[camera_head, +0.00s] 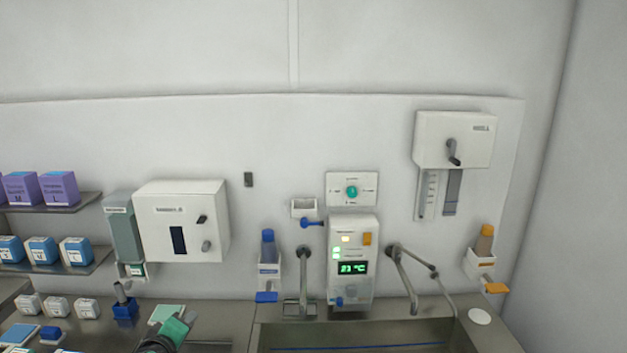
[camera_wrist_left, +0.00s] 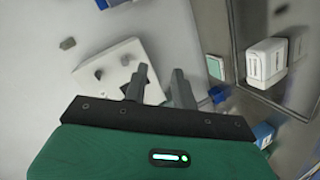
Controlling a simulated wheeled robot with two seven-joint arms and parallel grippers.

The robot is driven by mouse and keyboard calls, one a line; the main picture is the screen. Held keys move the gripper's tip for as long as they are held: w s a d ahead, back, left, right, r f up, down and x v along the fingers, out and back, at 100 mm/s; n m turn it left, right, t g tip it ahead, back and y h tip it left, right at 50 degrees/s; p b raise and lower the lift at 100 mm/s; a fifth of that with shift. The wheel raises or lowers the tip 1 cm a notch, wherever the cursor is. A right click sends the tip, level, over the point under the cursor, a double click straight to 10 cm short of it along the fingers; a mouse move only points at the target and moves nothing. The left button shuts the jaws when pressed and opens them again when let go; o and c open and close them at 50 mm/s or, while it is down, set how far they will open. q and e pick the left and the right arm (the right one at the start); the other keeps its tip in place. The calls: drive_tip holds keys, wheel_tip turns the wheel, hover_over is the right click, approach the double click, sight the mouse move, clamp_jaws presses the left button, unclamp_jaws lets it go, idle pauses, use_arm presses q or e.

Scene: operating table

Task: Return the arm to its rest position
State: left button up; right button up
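My left gripper (camera_head: 188,320) shows at the bottom left of the head view, a green and dark body low over the steel counter (camera_head: 228,320). In the left wrist view its two grey fingers (camera_wrist_left: 160,70) stand apart with nothing held between them. Behind the fingers in that view is a white wall-mounted box (camera_wrist_left: 108,75). My right gripper is in neither view.
A pale green pad (camera_head: 166,312) and a blue holder (camera_head: 125,310) lie close to my left gripper. Shelves with purple boxes (camera_head: 58,188) and blue-white boxes (camera_head: 76,251) are at left. A sink (camera_head: 385,335), taps and wall dispensers are at right.

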use_arm(q)
drive_tip(key=s+d+f+m+g, duration=0.25)
drive_tip(key=s+f+m, duration=0.2)
drive_tip(key=s, duration=0.75)
drive_tip(key=s+d+f+m+g, duration=0.2)
drive_tip(key=s+f+m+g, duration=0.3)
drive_tip(key=s, duration=0.7)
drive_tip(key=s+d+f+m+g, duration=0.2)
drive_tip(key=s+f+m+g, duration=0.3)
drive_tip(key=s, duration=0.6)
wheel_tip(320, 180, down, 38)
drive_tip(key=s+b, duration=0.2)
drive_tip(key=b, duration=0.3)
drive_tip(key=s+a+f+b, duration=0.1)
drive_tip(key=s+f+b, duration=0.1)
drive_tip(key=s+f, duration=0.7)
drive_tip(key=s+a+f+b, duration=0.2)
drive_tip(key=s+f, duration=0.8)
drive_tip(key=f, duration=0.4)
drive_tip(key=shift+f+n+b, duration=0.2)
drive_tip(key=shift+n+b, duration=0.1)
drive_tip(key=shift+n, duration=0.05)
